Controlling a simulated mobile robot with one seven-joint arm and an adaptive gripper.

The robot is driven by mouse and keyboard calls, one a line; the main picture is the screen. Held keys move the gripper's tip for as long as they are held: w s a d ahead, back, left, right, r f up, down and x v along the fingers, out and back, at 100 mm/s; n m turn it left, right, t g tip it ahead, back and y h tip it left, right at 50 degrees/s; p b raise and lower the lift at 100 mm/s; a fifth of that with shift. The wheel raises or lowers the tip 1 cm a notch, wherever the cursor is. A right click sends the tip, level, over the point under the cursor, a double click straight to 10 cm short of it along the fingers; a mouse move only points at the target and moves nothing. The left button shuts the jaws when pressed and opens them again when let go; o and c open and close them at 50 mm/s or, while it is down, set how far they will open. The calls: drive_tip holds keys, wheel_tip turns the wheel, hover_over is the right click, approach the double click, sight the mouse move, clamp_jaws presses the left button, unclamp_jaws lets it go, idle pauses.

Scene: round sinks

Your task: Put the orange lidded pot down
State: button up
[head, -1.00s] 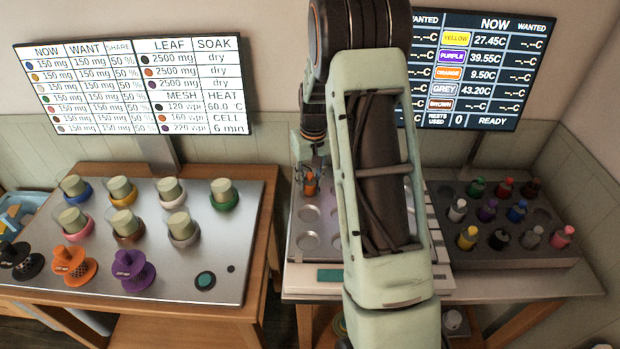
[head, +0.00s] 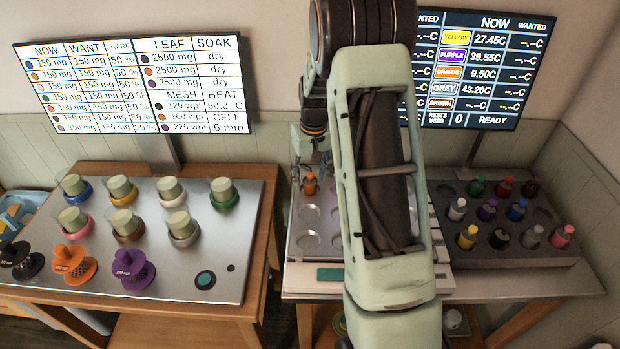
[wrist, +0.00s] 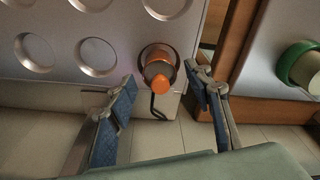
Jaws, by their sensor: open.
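The orange lidded pot (head: 310,184) stands upright in the far-left round hole of the pale metal tray (head: 325,258). In the wrist view the pot (wrist: 157,76) sits near the tray's corner, its orange lid facing the camera. My gripper (head: 309,174) is at the pot, coming from behind it in the head view. In the wrist view my gripper (wrist: 161,88) is open, one blue-padded finger on each side with clear gaps to the pot. My arm hides the right part of the tray.
A dark rack (head: 480,249) with several coloured bottles stands right of the tray. A metal station (head: 216,260) with several cups in coloured rings stands left, across a gap. Empty tray holes lie beside the pot. Two screens (head: 487,70) (head: 140,85) stand behind.

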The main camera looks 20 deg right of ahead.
sight(312, 183)
wheel_tip(312, 183, up, 11)
drive_tip(key=s, duration=0.1)
drive_tip(key=shift+s+f, duration=0.15)
drive_tip(key=shift+s, duration=0.05)
